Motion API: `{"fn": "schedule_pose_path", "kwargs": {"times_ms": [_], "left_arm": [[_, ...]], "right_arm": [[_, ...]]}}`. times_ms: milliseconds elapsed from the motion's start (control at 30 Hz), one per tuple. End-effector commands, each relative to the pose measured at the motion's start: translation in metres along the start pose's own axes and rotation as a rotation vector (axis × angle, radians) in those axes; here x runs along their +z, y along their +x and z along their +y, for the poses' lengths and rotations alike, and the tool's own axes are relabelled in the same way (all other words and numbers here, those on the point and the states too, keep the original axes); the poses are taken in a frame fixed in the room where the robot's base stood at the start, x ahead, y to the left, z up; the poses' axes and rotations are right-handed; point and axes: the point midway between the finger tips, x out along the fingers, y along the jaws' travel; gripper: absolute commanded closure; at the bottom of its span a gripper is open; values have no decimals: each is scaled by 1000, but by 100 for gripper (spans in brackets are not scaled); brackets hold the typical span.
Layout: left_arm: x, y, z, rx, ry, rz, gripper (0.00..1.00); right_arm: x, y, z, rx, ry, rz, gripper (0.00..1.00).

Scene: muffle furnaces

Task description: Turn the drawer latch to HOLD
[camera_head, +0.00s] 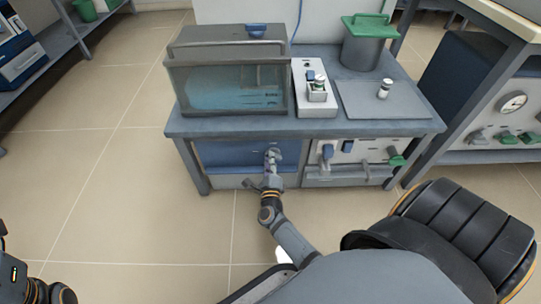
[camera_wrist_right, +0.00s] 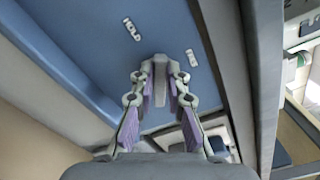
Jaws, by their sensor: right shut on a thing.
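The blue drawer front (camera_head: 222,154) sits under the left half of the grey bench. In the wrist view its blue face (camera_wrist_right: 90,40) carries a white HOLD label (camera_wrist_right: 131,29) and a second, smaller label (camera_wrist_right: 192,57) to the right that I cannot read surely. The grey latch (camera_wrist_right: 160,72) stands roughly upright in that view, below and between the two labels. My right gripper (camera_head: 272,155) is at the drawer front, shut on the latch; its fingers (camera_wrist_right: 160,80) flank it and hide part of it. My left gripper is out of view; only part of my left arm shows at the lower left.
A glass-walled tank (camera_head: 232,88) stands on the bench above the drawer. A panel (camera_head: 350,152) with blue and green knobs and a grey bar is right of the drawer. A green-lidded bin (camera_head: 366,45) stands at the bench's back. Open floor (camera_head: 110,190) lies left.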

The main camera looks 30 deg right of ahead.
Motion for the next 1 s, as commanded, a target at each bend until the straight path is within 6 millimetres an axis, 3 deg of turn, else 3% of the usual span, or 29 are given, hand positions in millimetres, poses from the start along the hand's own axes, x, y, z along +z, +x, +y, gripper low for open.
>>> {"fn": "schedule_pose_path", "kwargs": {"times_ms": [100, 500, 1000], "left_arm": [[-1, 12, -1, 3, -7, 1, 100], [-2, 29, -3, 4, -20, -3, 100], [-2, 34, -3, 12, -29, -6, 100]], "right_arm": [[2, 0, -1, 2, -108, -1, 100], [0, 0, 6, 2, -403, -1, 100], [-2, 0, 9, 1, -531, -1, 100]]}}
